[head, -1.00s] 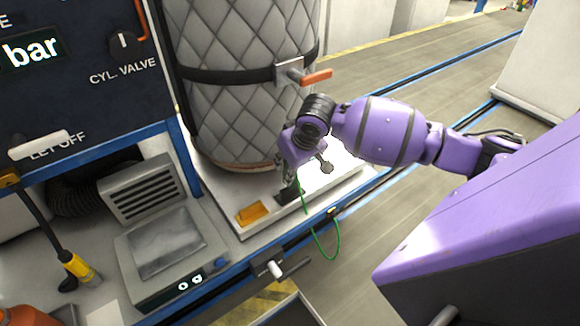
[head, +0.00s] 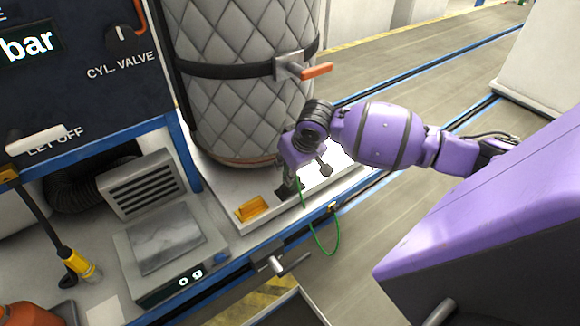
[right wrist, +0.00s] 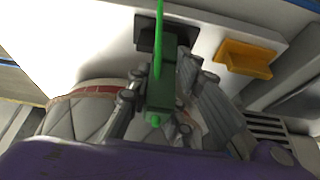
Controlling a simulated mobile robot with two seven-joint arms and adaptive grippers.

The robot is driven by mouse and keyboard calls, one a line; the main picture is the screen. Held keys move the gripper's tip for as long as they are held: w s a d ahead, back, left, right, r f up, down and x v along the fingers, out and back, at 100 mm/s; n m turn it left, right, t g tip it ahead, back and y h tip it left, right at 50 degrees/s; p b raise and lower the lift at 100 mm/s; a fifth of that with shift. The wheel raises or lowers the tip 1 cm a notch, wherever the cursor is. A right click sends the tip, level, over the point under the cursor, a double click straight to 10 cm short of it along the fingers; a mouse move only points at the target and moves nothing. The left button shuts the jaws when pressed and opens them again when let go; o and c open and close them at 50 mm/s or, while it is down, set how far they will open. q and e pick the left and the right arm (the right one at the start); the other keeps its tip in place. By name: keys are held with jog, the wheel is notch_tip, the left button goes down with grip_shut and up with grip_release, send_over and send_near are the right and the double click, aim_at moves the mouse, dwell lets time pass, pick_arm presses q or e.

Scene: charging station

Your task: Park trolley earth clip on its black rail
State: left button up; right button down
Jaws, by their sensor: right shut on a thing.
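The green earth clip (right wrist: 160,92) is between the fingers of my right gripper (right wrist: 166,70), which is shut on it. In the right wrist view its far end overlaps the black rail (right wrist: 144,32); I cannot tell whether they touch. In the head view my right gripper (head: 287,180) points down at the white platform's front edge, beside the black rail (head: 281,191). The clip is mostly hidden there by the gripper. Its green cable (head: 337,235) hangs in a loop over the front edge. My left gripper is not in view.
A yellow holder (head: 251,207) sits left of the rail. A quilted grey cylinder (head: 240,90) with an orange-handled strap (head: 316,71) stands close behind the gripper. A scale (head: 170,250) is at left. A metal handle (head: 275,263) sticks out below the edge. Floor at right is clear.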

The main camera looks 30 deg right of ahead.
jog(key=shift+f, duration=0.65)
jog(key=c, duration=1.5)
grip_release()
jog(key=shift+r, duration=0.1)
jog(key=v, duration=1.2)
